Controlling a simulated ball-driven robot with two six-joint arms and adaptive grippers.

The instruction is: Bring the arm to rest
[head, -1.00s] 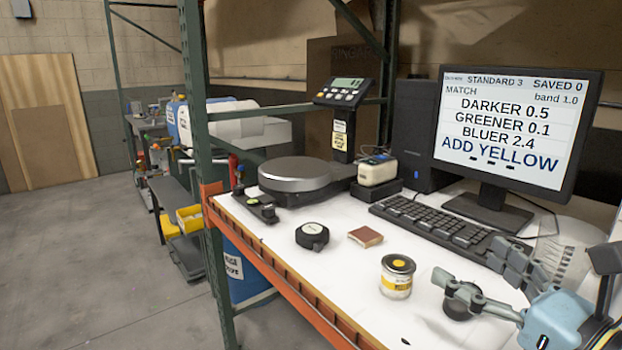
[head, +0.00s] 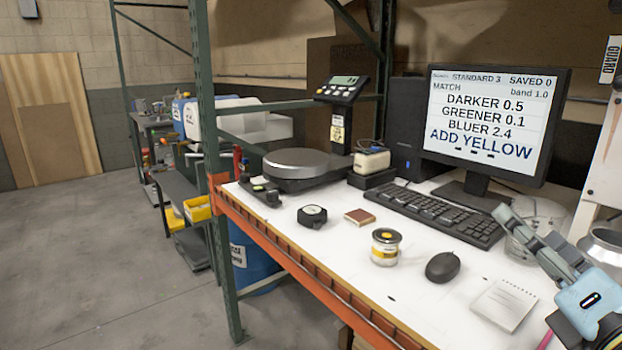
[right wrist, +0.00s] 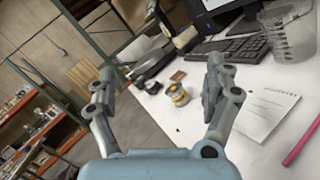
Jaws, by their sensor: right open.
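My right gripper (head: 532,240) is at the right edge of the head view, above the right part of the white bench (head: 330,250). Its fingers are apart and nothing is between them. In the right wrist view the two fingers (right wrist: 160,85) stand wide, with the bench beyond them. A small can with a yellow band (head: 385,248) stands upright on the bench, clear of the gripper; it also shows between the fingers in the right wrist view (right wrist: 179,94). My left gripper is not in view.
A monitor (head: 490,125) reads "ADD YELLOW". A green rack post (head: 211,170) rises at left. The floor at left is clear.

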